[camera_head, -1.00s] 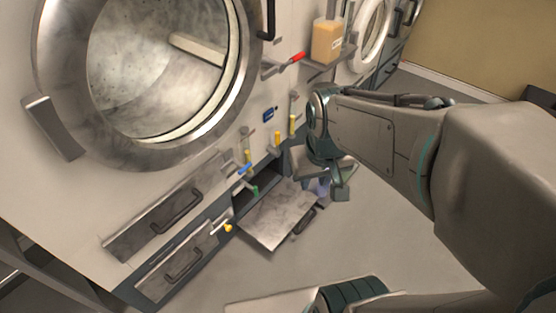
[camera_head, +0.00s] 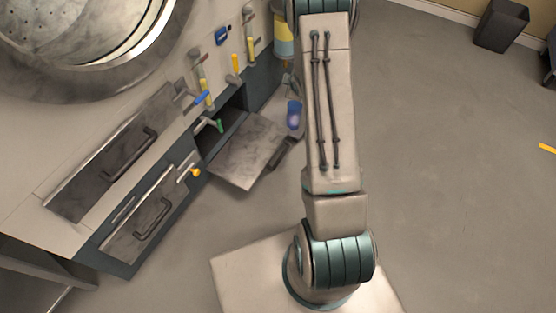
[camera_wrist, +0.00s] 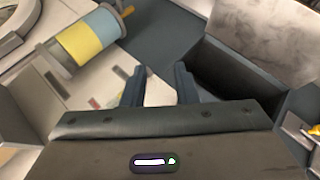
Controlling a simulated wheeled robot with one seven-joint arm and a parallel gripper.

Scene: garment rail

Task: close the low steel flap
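The low steel flap (camera_head: 240,150) is a grey, mottled panel on the front of the machine. It stands open, folded out and down from a dark compartment (camera_head: 222,128), with a dark handle (camera_head: 283,152) at its outer edge. In the wrist view, a mottled grey panel at the top right may be this flap; I cannot tell for sure. My gripper (camera_wrist: 160,88) shows two dark fingers apart with nothing between them. In the head view my arm hides it, so its distance from the flap cannot be told.
Two closed steel panels with handles, an upper one (camera_head: 115,150) and a lower one (camera_head: 140,215), are left of the flap. Coloured valve levers (camera_head: 218,125) jut out above it. A yellow and blue container (camera_wrist: 88,38) is near my fingers. Open floor (camera_head: 440,170) lies right; a dark bin (camera_head: 500,25) stands far right.

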